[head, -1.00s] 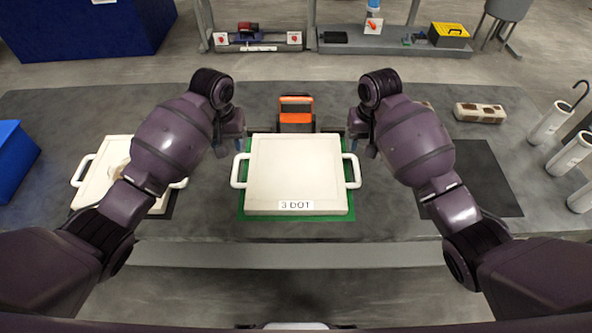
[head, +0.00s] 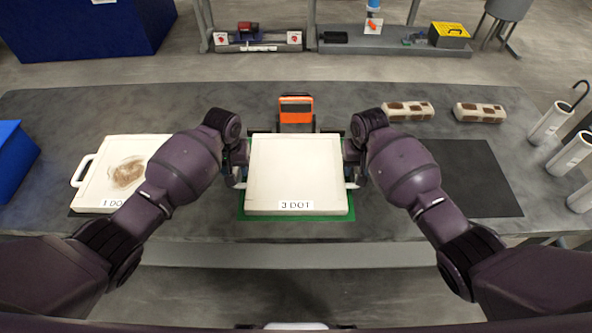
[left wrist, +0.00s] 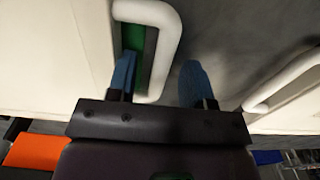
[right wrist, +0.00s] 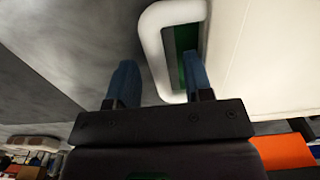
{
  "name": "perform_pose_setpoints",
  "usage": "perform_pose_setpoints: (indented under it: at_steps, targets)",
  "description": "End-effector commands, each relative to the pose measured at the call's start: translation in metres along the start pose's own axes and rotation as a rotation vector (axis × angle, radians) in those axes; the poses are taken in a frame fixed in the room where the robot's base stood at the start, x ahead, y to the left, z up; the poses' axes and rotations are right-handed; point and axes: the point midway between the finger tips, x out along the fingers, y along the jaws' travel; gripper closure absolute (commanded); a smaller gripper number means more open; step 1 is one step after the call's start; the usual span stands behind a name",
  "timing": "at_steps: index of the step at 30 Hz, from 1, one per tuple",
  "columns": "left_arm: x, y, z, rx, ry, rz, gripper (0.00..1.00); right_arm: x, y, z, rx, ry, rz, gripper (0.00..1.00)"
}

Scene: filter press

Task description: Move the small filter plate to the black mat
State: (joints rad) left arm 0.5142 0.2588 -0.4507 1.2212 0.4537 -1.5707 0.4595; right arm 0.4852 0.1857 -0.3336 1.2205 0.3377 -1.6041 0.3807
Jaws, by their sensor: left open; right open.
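A cream filter plate marked "3 DOT" (head: 296,170) lies flat on a green mat (head: 298,218) at the table's middle, with a white handle on each side. A similar plate marked "1 DOT" (head: 105,175), with a brown stain, lies at the left on a dark mat, partly behind my left arm. A bare black mat (head: 475,180) lies at the right. My left gripper (left wrist: 160,75) is open, its fingers either side of the 3 DOT plate's left handle (left wrist: 168,45). My right gripper (right wrist: 160,78) is open, its fingers either side of that plate's right handle (right wrist: 152,45).
An orange device (head: 296,109) stands just behind the middle plate. Two brown-and-white blocks (head: 408,111) (head: 480,112) lie at the back right. White cylinders (head: 570,153) stand at the right edge, and a blue bin (head: 15,160) at the left edge.

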Motion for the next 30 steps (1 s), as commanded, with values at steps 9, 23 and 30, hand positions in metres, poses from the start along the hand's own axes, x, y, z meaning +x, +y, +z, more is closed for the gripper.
perform_pose_setpoints:
  at_steps: [9,23,30]
  targets:
    - [0.0049,0.0002,0.0,0.0,0.001,0.0,0.53,0.0047,-0.0002,0.0,-0.001,0.001,0.0,0.53]
    - [0.0046,0.0002,0.0001,0.0,0.001,0.0,1.0,0.0044,-0.0002,-0.0001,0.0,0.001,-0.001,1.0]
    - [0.0045,0.0002,0.0,-0.002,0.001,0.001,1.0,0.0044,-0.0001,-0.0001,0.002,0.001,-0.001,1.0]
